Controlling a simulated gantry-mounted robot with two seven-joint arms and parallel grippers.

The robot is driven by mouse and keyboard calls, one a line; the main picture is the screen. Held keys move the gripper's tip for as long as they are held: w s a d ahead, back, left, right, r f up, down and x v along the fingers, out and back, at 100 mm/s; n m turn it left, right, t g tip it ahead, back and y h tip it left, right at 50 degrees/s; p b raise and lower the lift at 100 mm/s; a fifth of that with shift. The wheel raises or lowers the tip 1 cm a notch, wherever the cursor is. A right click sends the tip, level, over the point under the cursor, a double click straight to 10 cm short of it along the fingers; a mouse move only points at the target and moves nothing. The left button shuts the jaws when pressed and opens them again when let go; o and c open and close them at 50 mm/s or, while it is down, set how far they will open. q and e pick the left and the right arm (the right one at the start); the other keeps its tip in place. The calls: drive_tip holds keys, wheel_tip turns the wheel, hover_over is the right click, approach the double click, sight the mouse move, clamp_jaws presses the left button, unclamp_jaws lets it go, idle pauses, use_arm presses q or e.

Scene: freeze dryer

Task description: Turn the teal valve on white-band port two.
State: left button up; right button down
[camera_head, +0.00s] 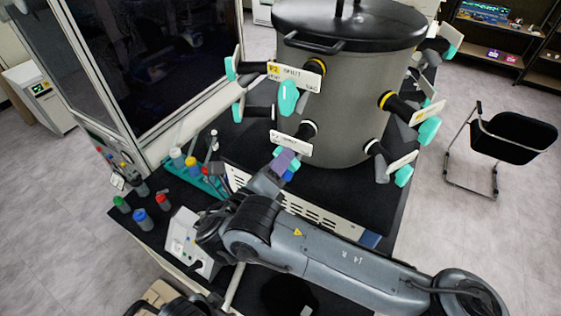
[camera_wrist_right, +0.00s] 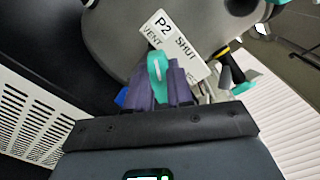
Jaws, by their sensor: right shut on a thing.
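The freeze dryer's grey drum (camera_head: 345,120) carries several black ports with teal valves. The port with a white band (camera_head: 309,128) is low on the drum's near left side, with a white label plate (camera_head: 291,144) at its end. In the right wrist view the plate (camera_wrist_right: 172,40) reads P2, VENT and SHUT. Its teal valve (camera_wrist_right: 158,68) stands between the purple-grey fingers of my right gripper (camera_wrist_right: 160,88). In the head view my right gripper (camera_head: 285,163) is shut on this valve, mostly hiding it. My left gripper is not in view.
A yellow-band port (camera_head: 318,66) with a P2 plate (camera_head: 295,74) and teal valve (camera_head: 288,97) sits just above. Another yellow-band port (camera_head: 386,99) is to the right. Capped bottles (camera_head: 140,217) and a teal rack (camera_head: 205,180) stand left on the black bench.

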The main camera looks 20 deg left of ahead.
drive_tip(key=m+b, duration=0.8)
drive_tip(key=b, duration=0.1)
drive_tip(key=m+b, duration=0.7)
drive_tip(key=b, duration=0.3)
drive_tip(key=m+b, duration=0.8)
drive_tip(key=b, duration=0.1)
drive_tip(key=shift+d+m+b, duration=0.3)
drive_tip(key=shift+d+b, duration=0.05)
drive_tip(key=c, duration=1)
unclamp_jaws()
drive_tip(key=shift+s, duration=0.1)
drive_tip(key=s+a+b, duration=0.1)
drive_tip(key=s+b, duration=0.5)
drive_tip(key=s, duration=0.4)
drive_tip(key=shift+s+a+b, duration=0.2)
drive_tip(key=shift+s+b, duration=0.1)
